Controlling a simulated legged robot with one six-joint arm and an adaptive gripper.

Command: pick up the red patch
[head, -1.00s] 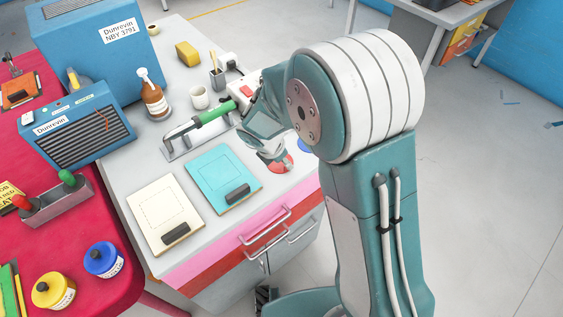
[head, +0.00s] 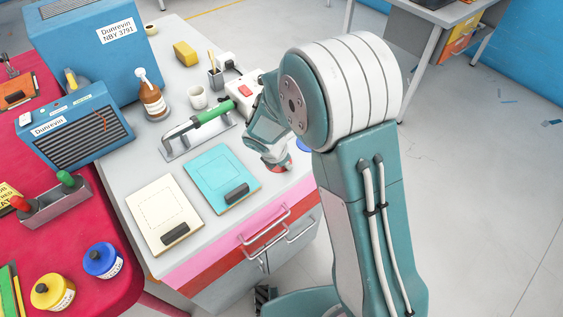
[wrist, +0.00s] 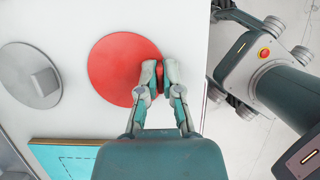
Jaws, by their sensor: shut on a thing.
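The red patch (wrist: 112,68) is a flat round disc near the edge of the light worktop in the wrist view. In the head view only a small red part (head: 282,168) shows under my gripper (head: 272,163). In the wrist view my gripper (wrist: 160,80) is over the patch's right part, its fingertips close together with a small red piece between them. The fingers are shut on the red patch, and they hide part of it. I cannot tell whether the disc is clear of the worktop.
A grey disc with a raised block (wrist: 32,82) lies left of the patch. A teal board (head: 222,178) and a cream board (head: 164,213) lie nearby. A green-handled tool (head: 205,118), a bottle (head: 150,98) and a white cup (head: 197,97) stand further back.

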